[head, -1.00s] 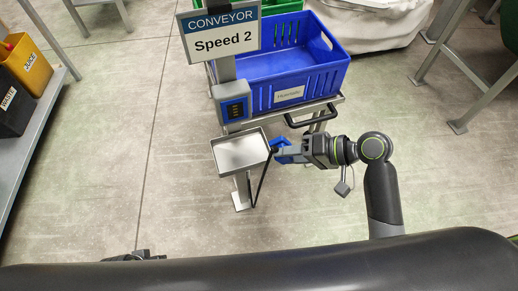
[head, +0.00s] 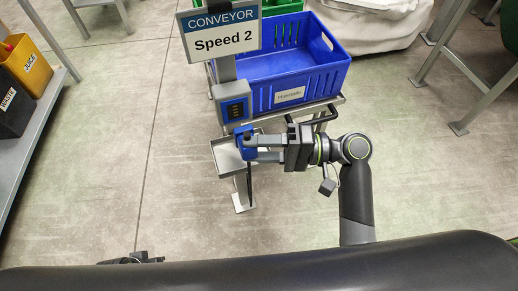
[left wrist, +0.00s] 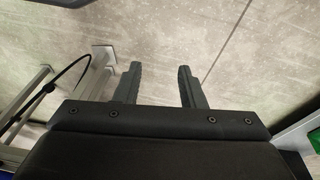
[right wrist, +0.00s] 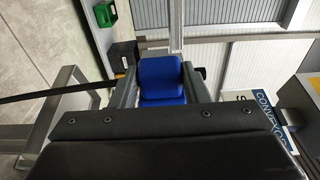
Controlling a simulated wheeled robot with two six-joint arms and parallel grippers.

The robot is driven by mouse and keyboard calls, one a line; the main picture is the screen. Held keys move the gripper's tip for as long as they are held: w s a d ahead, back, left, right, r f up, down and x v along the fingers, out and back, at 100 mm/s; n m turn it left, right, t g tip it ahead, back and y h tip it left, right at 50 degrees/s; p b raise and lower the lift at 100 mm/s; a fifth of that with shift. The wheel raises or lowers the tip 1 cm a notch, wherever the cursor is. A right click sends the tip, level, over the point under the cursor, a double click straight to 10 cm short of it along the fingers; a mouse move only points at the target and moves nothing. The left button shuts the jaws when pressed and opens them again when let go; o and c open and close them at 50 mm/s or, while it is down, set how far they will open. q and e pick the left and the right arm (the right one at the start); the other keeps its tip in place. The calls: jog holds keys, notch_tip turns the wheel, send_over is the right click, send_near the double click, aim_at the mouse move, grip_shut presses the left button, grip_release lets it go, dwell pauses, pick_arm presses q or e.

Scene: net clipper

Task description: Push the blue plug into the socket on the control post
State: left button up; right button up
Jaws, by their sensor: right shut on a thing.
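The blue plug (head: 245,142) is held between the fingers of my right gripper (head: 250,147), above the metal tray on the post. It also shows between the two fingers in the right wrist view (right wrist: 161,80). A black cable hangs down from it. The control post carries a blue-and-grey socket box (head: 233,102) with a dark face, just above and slightly left of the plug. The plug and the box look apart. My left gripper (left wrist: 160,85) is open and empty, with floor behind its fingers; in the head view only a bit of it shows low at the left.
The metal tray (head: 222,158) is fixed to the post below the box. A "CONVEYOR Speed 2" sign (head: 222,30) tops the post. A blue crate (head: 290,75) stands on a cart with a dark handle behind my right gripper. Open floor lies left of the post.

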aim_at(251, 129)
pick_arm(q)
jog(key=shift+w+d+r+t+b, duration=0.2)
jog(key=shift+r+b, duration=0.2)
jog(key=shift+r, duration=0.1)
jog(key=shift+w+d+r+t+b, duration=0.15)
jog(key=shift+d+r+t+b, duration=0.05)
jog(key=shift+r+b, duration=0.25)
pick_arm(e)
jog(key=w, duration=0.2)
jog(key=w+a, duration=0.1)
jog(key=w, duration=0.2)
pick_arm(q)
jog(key=shift+w+r, duration=0.1)
jog(key=shift+r+p, duration=0.55)
jog(key=shift+p, duration=0.1)
dwell(1.0)
jog(key=shift+f, duration=0.1)
pick_arm(e)
jog(key=shift+w+a, duration=0.1)
jog(key=shift+w, duration=0.4)
dwell(0.4)
jog(key=o, duration=1.1)
